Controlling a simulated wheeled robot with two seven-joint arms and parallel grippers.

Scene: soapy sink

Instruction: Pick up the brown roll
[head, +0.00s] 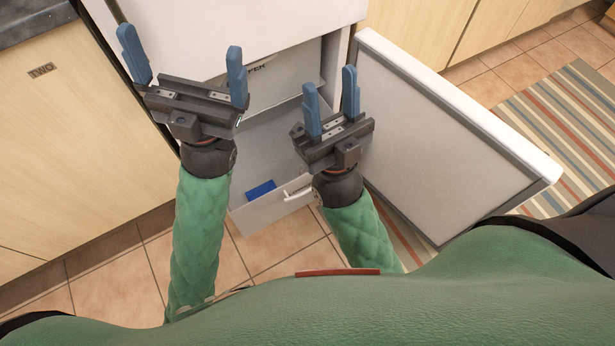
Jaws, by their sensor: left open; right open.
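No brown roll shows in the head view. My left gripper (180,42) is open and empty, with its two blue fingers wide apart in front of the white cabinet. My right gripper (330,85) is open with its fingers closer together. It is empty and hangs above the open lower drawer, near the inner edge of the open door. My grippers and arms hide parts of the cabinet and the drawer.
A white fridge-like cabinet (240,25) stands open, its door (440,130) swung out to the right. A pulled-out drawer (262,212) holds a small blue object (261,190). Wooden cupboards (75,150) stand at left. A striped rug (570,110) lies at right.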

